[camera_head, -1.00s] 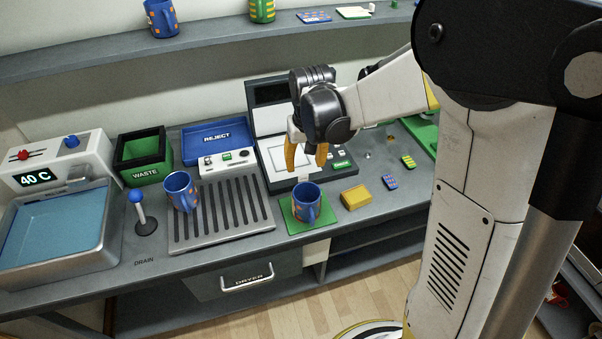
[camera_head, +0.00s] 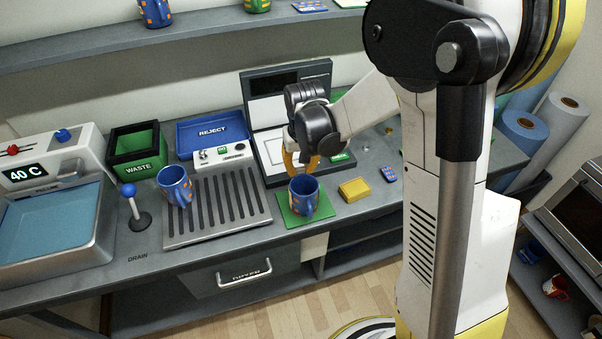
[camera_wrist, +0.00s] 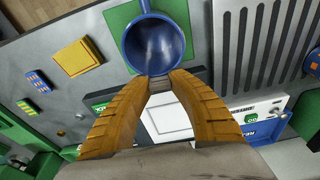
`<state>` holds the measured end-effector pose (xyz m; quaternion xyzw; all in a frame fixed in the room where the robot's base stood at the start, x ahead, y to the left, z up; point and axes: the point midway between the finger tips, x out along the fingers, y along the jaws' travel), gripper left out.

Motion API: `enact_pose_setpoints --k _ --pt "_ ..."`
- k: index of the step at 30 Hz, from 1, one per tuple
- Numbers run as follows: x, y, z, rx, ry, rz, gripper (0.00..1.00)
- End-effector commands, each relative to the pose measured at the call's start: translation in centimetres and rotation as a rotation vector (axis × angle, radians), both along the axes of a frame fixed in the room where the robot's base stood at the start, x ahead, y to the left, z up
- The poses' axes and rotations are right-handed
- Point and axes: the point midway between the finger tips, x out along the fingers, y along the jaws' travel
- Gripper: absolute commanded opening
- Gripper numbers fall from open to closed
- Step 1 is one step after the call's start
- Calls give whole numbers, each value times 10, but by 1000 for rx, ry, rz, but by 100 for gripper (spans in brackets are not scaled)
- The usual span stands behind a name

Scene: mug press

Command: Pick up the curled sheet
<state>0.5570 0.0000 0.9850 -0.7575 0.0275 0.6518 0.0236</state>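I cannot make out the curled sheet for certain in either current view. In the head view my gripper (camera_head: 301,166), with orange fingers, points down in front of the grey-and-white printer-like machine (camera_head: 258,112), just behind the blue mug (camera_head: 304,188). The mug stands upright on a green mat (camera_head: 286,216). In the wrist view my gripper (camera_wrist: 162,78) has its fingertips apart with a narrow gap, near the mug's rim (camera_wrist: 127,48). A small grey patch shows between the tips; I cannot tell whether it is held. The machine's white panel (camera_wrist: 168,118) shows between the fingers.
A yellow block (camera_head: 354,189) and a small blue patterned piece (camera_head: 388,174) lie right of the mug. A second blue mug (camera_head: 175,185) stands on the grooved drain rack (camera_head: 215,225). A blue reject tray (camera_head: 212,132) and a green waste bin (camera_head: 137,149) stand behind.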

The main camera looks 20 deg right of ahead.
Motion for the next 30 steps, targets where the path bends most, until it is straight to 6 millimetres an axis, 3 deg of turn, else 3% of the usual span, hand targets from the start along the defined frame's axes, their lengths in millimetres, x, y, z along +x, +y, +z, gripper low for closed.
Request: enact_pose_setpoints --k 11,14,24,30 --pt "0 0 3 0 0 0 11" --pt "0 0 16 0 0 0 11" --pt "0 0 85 0 0 0 11" --pt "0 0 100 0 0 0 11"
